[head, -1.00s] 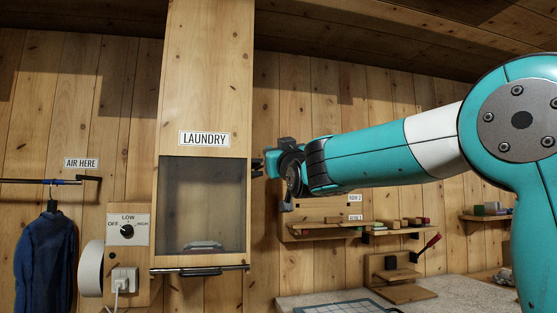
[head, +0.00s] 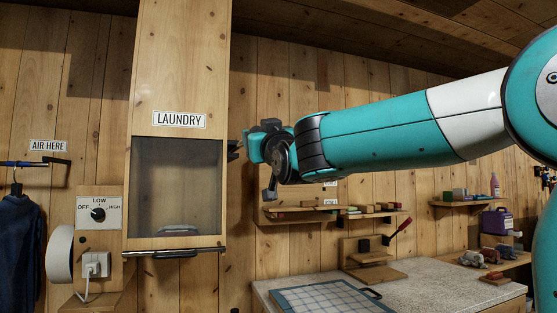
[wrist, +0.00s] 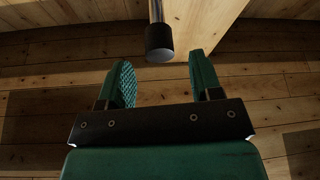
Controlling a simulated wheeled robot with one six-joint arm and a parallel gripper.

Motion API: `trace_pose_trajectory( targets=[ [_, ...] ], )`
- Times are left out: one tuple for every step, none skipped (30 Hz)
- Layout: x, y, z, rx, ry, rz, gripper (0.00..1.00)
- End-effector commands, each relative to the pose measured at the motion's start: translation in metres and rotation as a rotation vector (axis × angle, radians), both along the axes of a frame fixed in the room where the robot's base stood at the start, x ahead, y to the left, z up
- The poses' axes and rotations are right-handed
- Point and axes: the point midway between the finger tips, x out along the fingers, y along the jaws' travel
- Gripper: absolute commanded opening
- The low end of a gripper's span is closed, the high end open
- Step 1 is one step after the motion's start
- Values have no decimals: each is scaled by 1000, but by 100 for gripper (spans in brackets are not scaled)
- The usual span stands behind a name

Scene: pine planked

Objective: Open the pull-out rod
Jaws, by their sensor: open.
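A rod with a black end cap (wrist: 159,43) shows in the wrist view, pointing towards my gripper (wrist: 160,72). The cap lies between the lines of the two green fingers, just ahead of them, apart from both. The fingers are open and empty. In the head view my gripper (head: 241,147) points left, close beside the right edge of the laundry cabinet (head: 180,75). I cannot make out the rod clearly there; the cabinet or my gripper seems to hide it.
A pale wooden panel (wrist: 203,22) stands close to the rod's right in the wrist view. In the head view a dial (head: 98,214), a plug and a jacket (head: 18,245) are at left. A shelf (head: 300,217) and a bench (head: 440,290) are beyond my arm.

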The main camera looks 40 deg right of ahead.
Motion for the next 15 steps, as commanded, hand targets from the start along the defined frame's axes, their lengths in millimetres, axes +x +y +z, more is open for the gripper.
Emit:
trace_pose_trajectory(
  targets=[
    [-12, 3, -9, 0, -3, 3, 59],
    [-18, 5, -11, 0, -3, 3, 59],
    [-26, 6, -15, 1, -2, 3, 59],
    [-32, 7, -17, 0, -3, 3, 59],
    [-37, 8, -19, 0, -3, 3, 59],
    [-44, 10, -21, 0, -4, 3, 59],
    [-50, 11, -24, 1, -4, 4, 59],
    [-55, 12, -26, 0, -3, 3, 59],
    [-54, 12, -19, 4, 3, -1, 59],
    [-53, 11, -18, 7, 7, -3, 59],
    [-53, 11, -19, 11, 6, -6, 59],
    [-54, 11, -20, 15, 8, -8, 59],
    [-55, 11, -20, 18, 8, -9, 59],
    [-55, 11, -21, 19, 8, -11, 59],
    [-57, 11, -22, 22, 8, -12, 59]
  ],
)
